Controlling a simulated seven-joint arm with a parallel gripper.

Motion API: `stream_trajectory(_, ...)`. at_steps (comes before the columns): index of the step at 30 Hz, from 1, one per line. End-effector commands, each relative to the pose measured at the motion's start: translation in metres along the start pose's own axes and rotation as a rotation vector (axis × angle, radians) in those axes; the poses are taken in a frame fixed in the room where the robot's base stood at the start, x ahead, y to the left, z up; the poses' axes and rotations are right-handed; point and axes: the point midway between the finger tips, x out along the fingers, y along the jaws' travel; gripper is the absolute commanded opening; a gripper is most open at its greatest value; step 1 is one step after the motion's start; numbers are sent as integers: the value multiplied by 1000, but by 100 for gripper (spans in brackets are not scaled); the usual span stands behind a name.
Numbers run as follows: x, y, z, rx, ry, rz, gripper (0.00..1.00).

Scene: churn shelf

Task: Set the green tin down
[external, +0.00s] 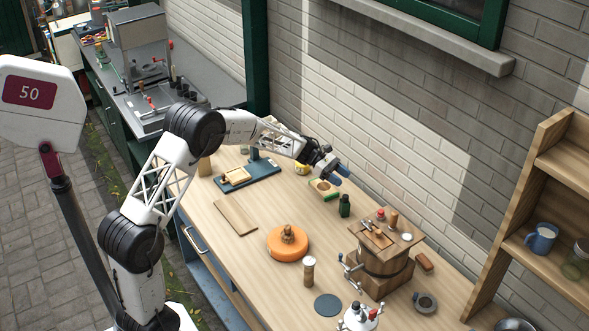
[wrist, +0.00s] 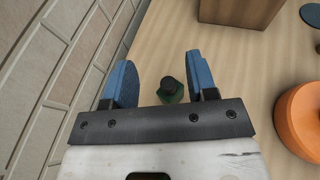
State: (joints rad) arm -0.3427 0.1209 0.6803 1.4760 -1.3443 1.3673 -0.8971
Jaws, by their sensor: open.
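A small dark green tin (external: 344,206) with a darker top stands upright on the wooden table near the brick wall. In the wrist view the tin (wrist: 171,90) shows between and beyond my two blue fingers. My gripper (external: 338,182) is open and empty, just behind and left of the tin in the external view. The wrist view shows the open gripper (wrist: 162,82) with a wide gap between its fingers. The right finger looks close beside the tin; I cannot tell whether it touches.
A wooden churn (external: 383,265) and an orange round block (external: 288,243) stand on the table. The brick wall (wrist: 60,50) is close to my gripper. Bare tabletop surrounds the board.

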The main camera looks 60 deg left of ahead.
Motion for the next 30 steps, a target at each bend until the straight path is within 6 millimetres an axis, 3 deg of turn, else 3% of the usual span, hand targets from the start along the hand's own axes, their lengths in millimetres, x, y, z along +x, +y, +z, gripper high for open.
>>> stream_trajectory(20, 1, -5, 4, 14, 10, -6, 52)
stream_trajectory(26, 5, -32, 23, 89, 69, -40, 52)
stream_trajectory(30, 9, -69, 45, 193, 145, -89, 52)
